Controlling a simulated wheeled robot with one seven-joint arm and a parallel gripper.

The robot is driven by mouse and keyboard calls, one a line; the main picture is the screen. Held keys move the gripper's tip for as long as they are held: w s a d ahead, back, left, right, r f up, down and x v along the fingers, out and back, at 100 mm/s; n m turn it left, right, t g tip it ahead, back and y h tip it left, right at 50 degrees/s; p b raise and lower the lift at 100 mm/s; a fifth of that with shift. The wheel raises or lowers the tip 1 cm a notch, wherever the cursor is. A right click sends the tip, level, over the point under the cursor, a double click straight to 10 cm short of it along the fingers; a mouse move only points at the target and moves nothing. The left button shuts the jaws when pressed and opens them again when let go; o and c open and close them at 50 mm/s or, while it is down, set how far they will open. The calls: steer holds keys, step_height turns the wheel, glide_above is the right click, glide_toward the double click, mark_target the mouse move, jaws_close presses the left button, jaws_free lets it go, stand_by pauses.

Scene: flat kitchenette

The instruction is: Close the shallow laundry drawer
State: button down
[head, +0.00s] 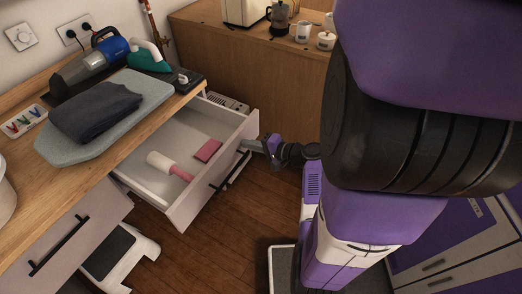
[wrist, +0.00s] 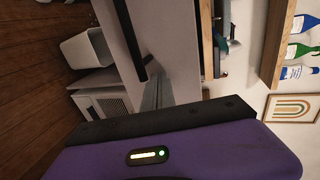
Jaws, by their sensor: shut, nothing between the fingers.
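The shallow laundry drawer (head: 168,212) is pulled open under the wooden counter in the head view. It has a white front with a black bar handle (head: 230,172). A white roller with a pink handle (head: 160,162) and a dark pink block (head: 208,150) lie inside. My gripper (head: 254,144) is shut and empty, at the right end of the drawer front. In the wrist view its fingers (wrist: 152,96) point toward a white panel with a dark bar. I cannot tell whether they touch the drawer.
The counter (head: 20,160) holds an ironing board (head: 150,90) with a folded dark cloth (head: 95,110), and a blue handheld vacuum (head: 112,48). A white step stool (head: 145,246) stands on the floor below. A wooden cabinet (head: 270,75) stands behind. The floor before the drawer is clear.

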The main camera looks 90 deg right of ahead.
steer(key=b, duration=0.7)
glide_above(191, 128)
steer(key=s, duration=0.2)
steer(key=shift+w+a+f, duration=0.1)
steer(key=shift+w+a, duration=0.15)
steer(key=shift+w+d, duration=0.35)
steer(key=shift+w, duration=0.15)
steer(key=shift+w+r, duration=0.15)
steer(key=shift+r, duration=0.05)
steer(key=shift+w+r, duration=0.1)
